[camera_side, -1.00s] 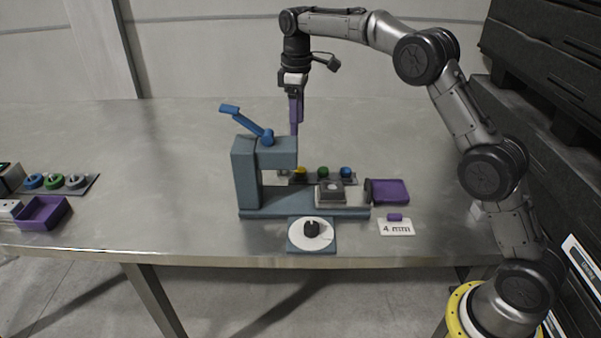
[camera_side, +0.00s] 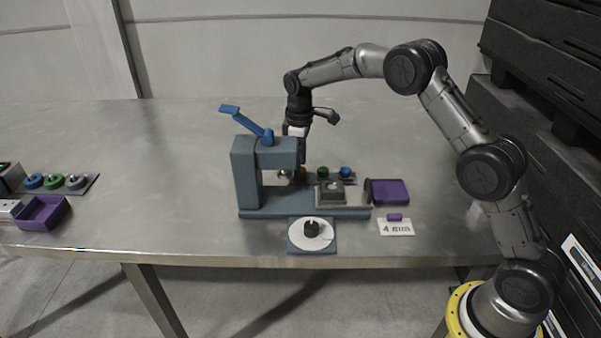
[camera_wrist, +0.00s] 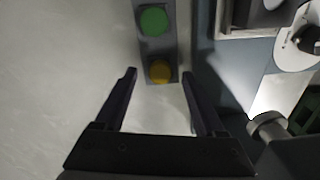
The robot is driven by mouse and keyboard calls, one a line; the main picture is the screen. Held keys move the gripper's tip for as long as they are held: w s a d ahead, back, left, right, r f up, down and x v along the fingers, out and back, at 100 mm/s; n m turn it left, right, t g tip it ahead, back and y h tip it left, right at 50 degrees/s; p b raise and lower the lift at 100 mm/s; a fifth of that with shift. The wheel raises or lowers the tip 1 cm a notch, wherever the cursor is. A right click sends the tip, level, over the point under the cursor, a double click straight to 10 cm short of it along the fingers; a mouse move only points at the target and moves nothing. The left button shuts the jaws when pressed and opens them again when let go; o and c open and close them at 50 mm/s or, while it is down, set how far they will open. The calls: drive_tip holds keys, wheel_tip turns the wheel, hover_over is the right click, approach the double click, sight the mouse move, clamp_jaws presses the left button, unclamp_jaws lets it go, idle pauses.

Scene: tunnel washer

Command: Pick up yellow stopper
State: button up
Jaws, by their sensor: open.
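The yellow stopper (camera_wrist: 160,71) sits at the near end of a dark strip (camera_wrist: 157,45) in the wrist view, with the green stopper (camera_wrist: 153,21) beyond it. My gripper (camera_wrist: 159,72) is open, with one finger on each side of the yellow stopper and nothing held. I cannot tell whether the fingers touch it. Only a sliver of the yellow stopper (camera_side: 302,172) shows there, beside the press head.
The press has a raised blue lever (camera_side: 247,122) and a block (camera_side: 330,193) on its base. A blue stopper (camera_side: 345,172), a purple tray (camera_side: 390,191), a dial (camera_side: 311,229) and a "4 mm" card (camera_side: 396,228) are nearby. The left middle of the table is clear.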

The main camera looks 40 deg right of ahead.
drive_tip(key=shift+f, duration=0.4)
drive_tip(key=shift+c, duration=0.4)
clamp_jaws()
drive_tip(key=shift+r, duration=0.1)
